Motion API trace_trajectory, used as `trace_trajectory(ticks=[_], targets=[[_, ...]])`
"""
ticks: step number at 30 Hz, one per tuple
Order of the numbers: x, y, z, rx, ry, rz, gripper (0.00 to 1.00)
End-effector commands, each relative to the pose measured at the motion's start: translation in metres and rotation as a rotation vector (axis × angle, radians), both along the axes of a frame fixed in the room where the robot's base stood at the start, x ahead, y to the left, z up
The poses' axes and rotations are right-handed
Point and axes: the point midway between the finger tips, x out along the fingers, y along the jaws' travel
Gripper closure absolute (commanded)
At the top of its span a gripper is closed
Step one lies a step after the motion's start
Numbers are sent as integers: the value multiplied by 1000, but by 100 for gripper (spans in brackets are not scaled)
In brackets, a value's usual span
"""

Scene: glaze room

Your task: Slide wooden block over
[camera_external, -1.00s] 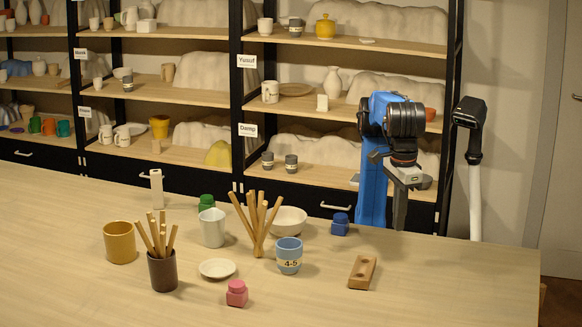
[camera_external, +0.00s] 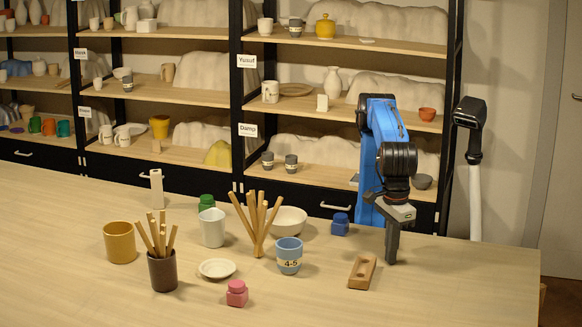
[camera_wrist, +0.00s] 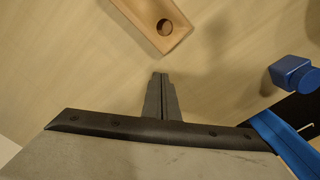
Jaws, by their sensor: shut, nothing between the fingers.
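The wooden block (camera_external: 362,272) lies flat on the table at the right, a light brown bar with round holes in its top. In the wrist view one end of the block (camera_wrist: 158,22) shows at the top, with a dark hole; the rest is cut off by the frame edge. My gripper (camera_external: 390,262) points down close to the table, just behind and to the right of the block. In the wrist view my gripper (camera_wrist: 160,76) has its fingers together and empty, with a small gap between the tips and the block.
A blue jar (camera_external: 340,225) stands behind the block, left of my arm. A blue cup marked 4-5 (camera_external: 289,257) and a pink jar (camera_external: 237,294) stand to the left. The table (camera_external: 450,290) is clear right of and in front of the block.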

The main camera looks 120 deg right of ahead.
Motion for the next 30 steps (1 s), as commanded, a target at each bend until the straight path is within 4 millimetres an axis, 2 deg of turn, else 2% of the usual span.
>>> trace_trajectory(ticks=[3,7,23,30], targets=[[14,-1,0,-1,0,-2,100],[23,-1,0,-1,0,-2,100],[30,-1,0,-1,0,-1,100],[62,-3,0,-1,1,-4,100]])
